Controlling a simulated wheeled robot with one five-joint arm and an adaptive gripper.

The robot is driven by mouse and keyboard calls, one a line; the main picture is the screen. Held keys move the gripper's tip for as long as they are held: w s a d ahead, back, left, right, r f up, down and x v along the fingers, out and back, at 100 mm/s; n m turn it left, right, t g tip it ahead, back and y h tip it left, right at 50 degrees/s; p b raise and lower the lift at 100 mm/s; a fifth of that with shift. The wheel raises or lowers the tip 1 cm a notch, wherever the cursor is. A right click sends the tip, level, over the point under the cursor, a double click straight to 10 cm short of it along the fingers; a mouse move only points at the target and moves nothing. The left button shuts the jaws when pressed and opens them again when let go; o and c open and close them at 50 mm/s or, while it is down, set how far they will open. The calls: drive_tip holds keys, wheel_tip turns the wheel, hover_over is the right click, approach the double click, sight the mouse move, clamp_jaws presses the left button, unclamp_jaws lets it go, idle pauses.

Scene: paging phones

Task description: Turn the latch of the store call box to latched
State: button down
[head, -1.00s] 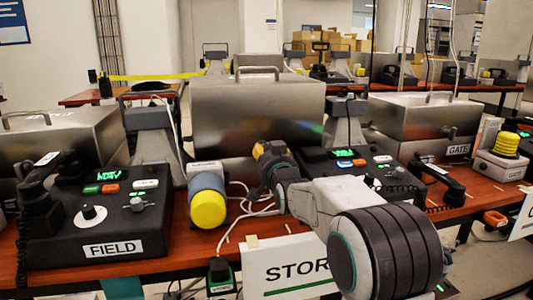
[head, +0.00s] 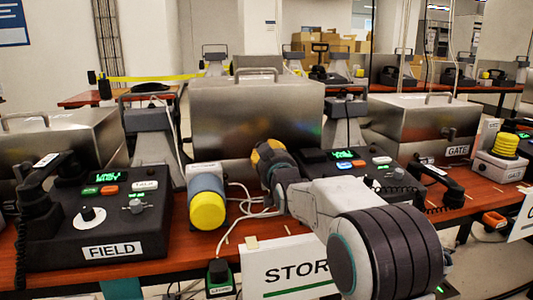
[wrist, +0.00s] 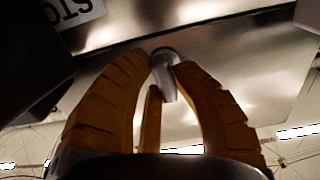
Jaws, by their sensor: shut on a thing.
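The store call box (head: 255,105) is a large brushed-metal box with a top handle, in the middle of the head view behind my gripper. Its metal face (wrist: 225,50) fills the upper wrist view, with part of a label (wrist: 72,10) at the top left. The latch (wrist: 166,75) is a small grey metal knob with a short lever. My gripper (wrist: 165,65) has its yellow fingers shut on the latch from both sides. In the head view my gripper (head: 266,155) is at the box's lower front, and the latch is hidden behind it.
A FIELD phone (head: 105,215) and a blue-and-yellow cylinder (head: 208,200) stand left of my arm. A dark phone console (head: 360,170) with a green display is close on the right. A GATE metal box (head: 420,125) is farther right. White cables lie on the table below my gripper.

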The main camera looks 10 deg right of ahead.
drive_tip(key=shift+a, duration=0.1)
drive_tip(key=c, duration=1)
unclamp_jaws()
drive_tip(key=s, duration=1.2)
drive_tip(key=shift+r, duration=0.1)
